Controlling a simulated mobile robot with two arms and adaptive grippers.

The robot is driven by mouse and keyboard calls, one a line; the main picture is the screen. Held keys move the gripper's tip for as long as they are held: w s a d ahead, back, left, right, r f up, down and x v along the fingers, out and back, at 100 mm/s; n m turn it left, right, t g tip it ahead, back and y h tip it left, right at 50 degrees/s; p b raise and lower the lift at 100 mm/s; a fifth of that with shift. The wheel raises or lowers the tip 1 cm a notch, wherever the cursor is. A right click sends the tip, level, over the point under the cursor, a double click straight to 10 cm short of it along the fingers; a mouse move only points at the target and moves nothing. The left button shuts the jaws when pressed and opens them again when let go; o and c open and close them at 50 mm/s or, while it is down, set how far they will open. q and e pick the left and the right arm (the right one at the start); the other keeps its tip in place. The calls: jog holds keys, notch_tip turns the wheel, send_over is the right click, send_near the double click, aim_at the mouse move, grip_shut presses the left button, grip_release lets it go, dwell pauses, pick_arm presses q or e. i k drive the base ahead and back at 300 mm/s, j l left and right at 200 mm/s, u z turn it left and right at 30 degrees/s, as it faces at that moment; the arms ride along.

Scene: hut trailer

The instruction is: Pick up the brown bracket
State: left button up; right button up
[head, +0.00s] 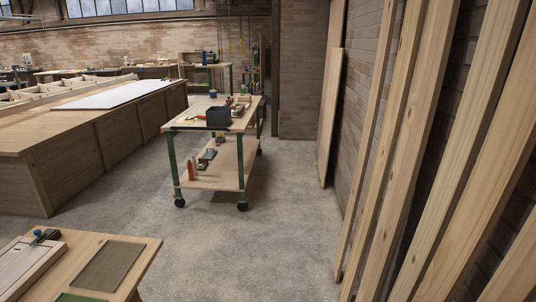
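I cannot pick out a brown bracket for certain. Several small brown and reddish items (240,104) lie at the back right of the top of a wheeled cart (190,125), too small to name. The cart has a wooden top, green legs and a lower shelf. Neither of my grippers is in view.
A long wooden bench (75,155) runs along the left. A near table corner (145,250) with a flat panel (107,266) is at the lower left. Leaning planks (400,150) line the right wall. The concrete floor (265,250) between is clear.

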aim_at(203, 162)
jog(key=i+l, duration=0.1)
jog(key=i, duration=2.2)
jog(key=i+j+u, duration=0.25)
jog(key=i+u, duration=0.15)
jog(key=i, duration=0.2)
jog(key=i+u, duration=0.35)
jog(key=i, duration=0.25)
jog(key=i+u, duration=0.4)
jog(key=i, duration=0.2)
jog(key=i+l+u, duration=0.35)
jog(key=i, duration=0.25)
jog(key=i+j+u, duration=0.25)
jog(key=i+u, duration=0.2)
jog(key=i, duration=0.25)
jog(key=i+u, duration=0.5)
jog(key=i, duration=0.25)
jog(key=i+l+u, duration=0.25)
jog(key=i+u, duration=0.2)
jog(key=i, duration=0.3)
jog(key=i+z, duration=0.4)
jog(key=i, duration=0.15)
jog(key=i+z, duration=0.4)
jog(key=i, duration=0.15)
jog(key=i+j+z, duration=0.4)
jog(key=i+l, duration=0.05)
jog(key=i, duration=0.05)
